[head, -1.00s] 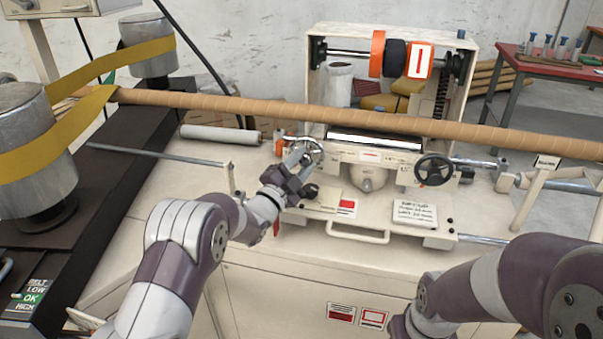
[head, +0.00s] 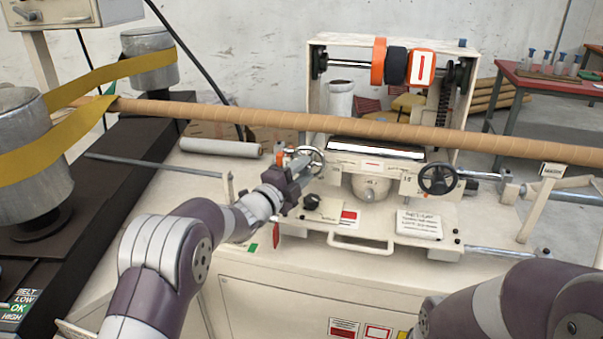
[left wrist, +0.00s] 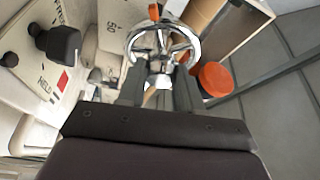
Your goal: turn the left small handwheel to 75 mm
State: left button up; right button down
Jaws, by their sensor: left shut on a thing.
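The left small handwheel (head: 318,156) is a chrome spoked ring on the left of the cream machine carriage. It also shows in the left wrist view (left wrist: 194,46), with an orange part at its top rim. My left gripper (head: 302,166) reaches it from the front left. In the left wrist view its two fingers (left wrist: 160,88) are shut on the handwheel's near lower part; the exact contact is partly hidden. A plate marked "50" (left wrist: 112,27) lies beside the wheel; I cannot read a pointer. My right gripper is out of view.
A black-rimmed handwheel (head: 438,179) sits on the carriage's right. A brown wound tube (head: 260,117) crosses behind. In the wrist view an orange disc (left wrist: 216,79) is close to the right finger.

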pick_arm(q)
jog(key=o, duration=1)
jog(key=shift+o, duration=0.2)
jog(key=b+v, duration=0.1)
jog(key=v, duration=1.1)
jog(key=shift+s+a, duration=0.2)
jog(key=shift+s, duration=0.1)
jog(key=shift+f, duration=0.15)
